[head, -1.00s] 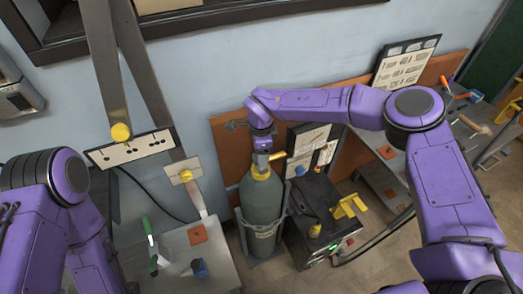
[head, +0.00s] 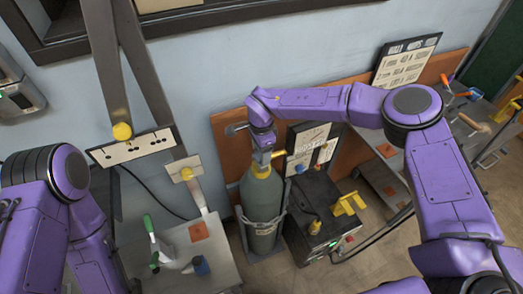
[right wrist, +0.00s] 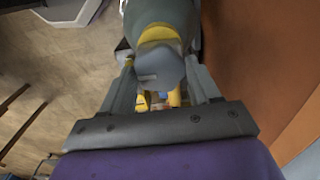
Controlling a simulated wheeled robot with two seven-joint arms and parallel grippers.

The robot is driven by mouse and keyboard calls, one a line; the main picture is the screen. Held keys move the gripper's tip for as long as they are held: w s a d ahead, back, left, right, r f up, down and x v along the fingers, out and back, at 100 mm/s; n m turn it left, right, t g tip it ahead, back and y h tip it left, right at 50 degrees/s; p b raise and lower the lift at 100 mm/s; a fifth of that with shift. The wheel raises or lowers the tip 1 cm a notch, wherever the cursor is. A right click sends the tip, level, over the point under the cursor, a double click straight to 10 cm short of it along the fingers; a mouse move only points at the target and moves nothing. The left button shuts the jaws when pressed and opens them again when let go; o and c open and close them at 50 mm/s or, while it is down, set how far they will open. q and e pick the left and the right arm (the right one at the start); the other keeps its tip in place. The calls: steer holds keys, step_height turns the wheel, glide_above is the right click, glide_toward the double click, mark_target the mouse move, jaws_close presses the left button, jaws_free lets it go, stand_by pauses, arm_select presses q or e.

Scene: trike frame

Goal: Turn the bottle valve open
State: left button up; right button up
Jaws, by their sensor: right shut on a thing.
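The gas bottle (head: 262,207) is a tall grey-green cylinder with a yellow collar, standing upright against the orange board in the head view. Its valve (right wrist: 160,66) is a grey knob above the yellow collar in the right wrist view. My right gripper (head: 263,157) comes down over the bottle's top and is shut on the valve. In the right wrist view its two fingers (right wrist: 162,92) lie on either side of the grey knob. My arm partly hides the valve in the head view. My left arm shows at the left, but its gripper is out of view.
A dark welding machine (head: 318,212) with a yellow part on top stands right beside the bottle. A metal table (head: 222,262) with a green-handled tool (head: 151,228) is to the left. The orange board (head: 236,150) stands behind the bottle.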

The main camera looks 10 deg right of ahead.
steer(key=o, duration=1)
steer(key=shift+s+a+f, duration=0.1)
steer(key=shift+s+f, duration=0.05)
steer(key=shift+f, duration=0.05)
steer(key=shift+o, duration=0.2)
steer(key=shift+r, duration=0.1)
steer(key=shift+r, duration=0.3)
step_height(320, 180, up, 10)
steer(key=b, duration=0.3)
steer(key=shift+a+f, duration=0.1)
steer(key=shift+a, duration=0.05)
